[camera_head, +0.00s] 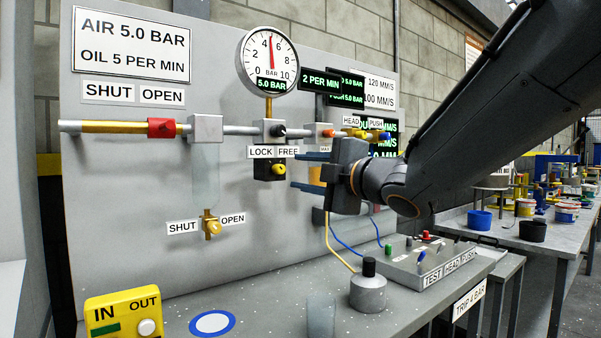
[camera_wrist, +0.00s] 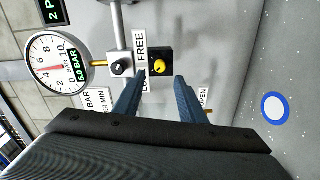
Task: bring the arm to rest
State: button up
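My gripper (camera_head: 296,171) reaches in from the right in the head view, in front of the grey panel (camera_head: 115,240). Its two blue fingers point left and are apart, with nothing between them. In the wrist view the open fingers (camera_wrist: 160,78) point towards the panel. The yellow knob (camera_wrist: 160,66) on its black block shows beyond the gap between the tips. In the head view that knob (camera_head: 278,169) is just left of the fingers; I cannot tell the exact distance between them. My forearm covers the right part of the panel.
A pressure gauge (camera_head: 267,62) reads about 5 bar above the pipe. A grey control box (camera_head: 432,262) and a round grey piece with a black knob (camera_head: 368,287) stand on the bench below. A yellow IN/OUT box (camera_head: 124,313) is front left. Pails stand on the right-hand table (camera_head: 505,232).

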jog(key=s+d+f+m+g+h+p, duration=0.2)
jog(key=d+f+m+h, duration=0.4)
jog(key=f, duration=0.4)
jog(key=s+d+f+m+g+h+p, duration=0.1)
jog(key=d+f+m+g+h+p, duration=0.2)
jog(key=d+f+m, duration=0.6)
jog(key=s+f+m+g+p, duration=0.1)
jog(key=s+f+m+g, duration=0.1)
jog(key=s, duration=0.6)
jog(key=s+f+m+g+p, duration=0.1)
jog(key=s+f+m+g, duration=0.2)
jog(key=s+f, duration=0.4)
jog(key=s+f+m+g+h+p, duration=0.1)
jog(key=s+f+m+g, duration=0.2)
jog(key=s+f+g, duration=0.2)
jog(key=s, duration=0.3)
jog(key=shift+s+d, duration=0.25)
jog(key=shift+s, duration=0.05)
